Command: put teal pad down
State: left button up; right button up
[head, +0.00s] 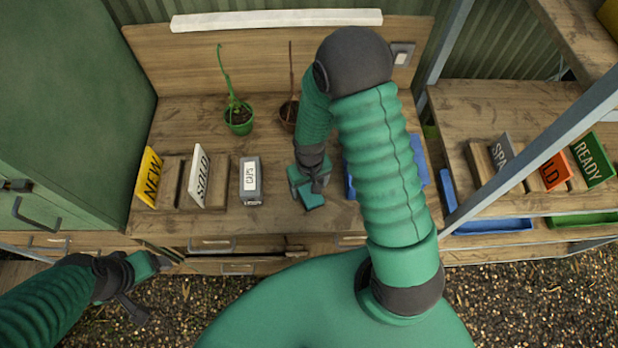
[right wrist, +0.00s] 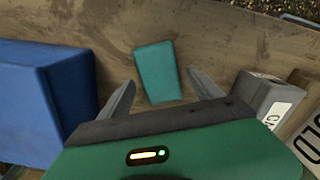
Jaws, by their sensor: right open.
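The teal pad (head: 313,201) lies on the wooden bench top, partly hidden under my right gripper (head: 308,188). In the right wrist view the pad (right wrist: 156,72) shows as a flat teal block between the two spread fingers of my right gripper (right wrist: 161,76). A gap shows on each side of it, and the gripper is open. How high the fingertips are above the bench is hard to tell. My left gripper (head: 158,262) is low at the left, by the bench's front edge, away from the pad; its jaws are too small to read.
A grey CAPS box (head: 250,181) stands left of the pad, and a blue bin (head: 418,162) stands right of it, partly behind my arm. Two potted plants (head: 238,119) (head: 289,115) stand behind.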

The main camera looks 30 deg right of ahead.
aim_at(309, 192)
jog(key=s+a+r+n+t, duration=0.1)
jog(key=s+a+r, duration=0.1)
jog(key=r, duration=0.5)
jog(key=s+a+r+t, duration=0.1)
jog(key=s+a+r, duration=0.1)
jog(key=r, duration=0.6)
jog(key=shift+s+a+r+n+t+b, duration=0.2)
jog(key=shift+s+a+n+t+b, duration=0.1)
jog(key=shift+s+a+n, duration=0.15)
